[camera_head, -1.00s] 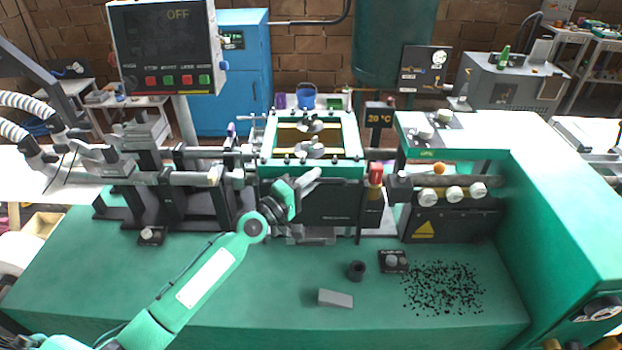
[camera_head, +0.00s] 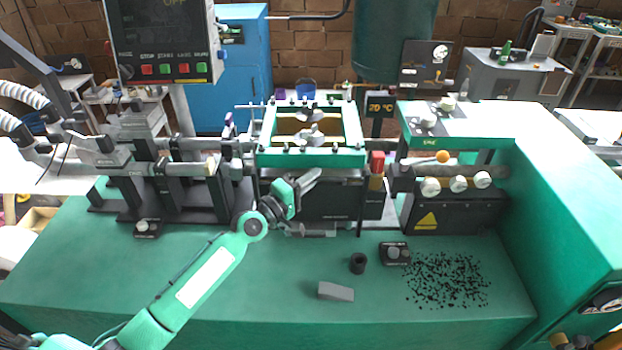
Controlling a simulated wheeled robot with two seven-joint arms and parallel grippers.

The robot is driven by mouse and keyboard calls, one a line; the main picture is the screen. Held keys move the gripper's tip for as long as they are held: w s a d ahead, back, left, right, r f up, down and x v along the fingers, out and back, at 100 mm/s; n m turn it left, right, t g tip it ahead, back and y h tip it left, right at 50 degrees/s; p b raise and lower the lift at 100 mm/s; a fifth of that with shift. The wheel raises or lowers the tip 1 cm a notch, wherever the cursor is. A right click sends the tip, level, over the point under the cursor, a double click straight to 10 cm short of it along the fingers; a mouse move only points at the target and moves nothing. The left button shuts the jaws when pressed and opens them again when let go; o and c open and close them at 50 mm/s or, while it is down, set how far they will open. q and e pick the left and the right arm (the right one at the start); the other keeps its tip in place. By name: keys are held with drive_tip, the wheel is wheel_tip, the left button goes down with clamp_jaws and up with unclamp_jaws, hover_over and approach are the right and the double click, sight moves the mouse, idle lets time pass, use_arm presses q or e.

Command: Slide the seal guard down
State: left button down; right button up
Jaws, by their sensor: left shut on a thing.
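The seal guard looks like the dark panel (camera_head: 340,205) on the front of the machine, below the green square frame (camera_head: 312,158). A grey strip shows between the frame's lower bar and the panel. My left gripper (camera_head: 308,181) reaches in from the lower left and is shut at the panel's upper left part. The exact contact is hidden by the gripper and too small to see clearly. My right gripper is not in view.
A red-topped post (camera_head: 376,165) stands just right of the panel. A black cup (camera_head: 358,263), a grey block (camera_head: 336,291) and a small black box (camera_head: 395,253) sit on the green bench, beside scattered black bits (camera_head: 448,280). The bench's front left is clear apart from my arm.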

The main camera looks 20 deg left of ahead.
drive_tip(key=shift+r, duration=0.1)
use_arm(q)
drive_tip(key=c, duration=1.8)
unclamp_jaws()
drive_tip(key=shift+r, duration=0.1)
drive_tip(key=shift+o, duration=0.2)
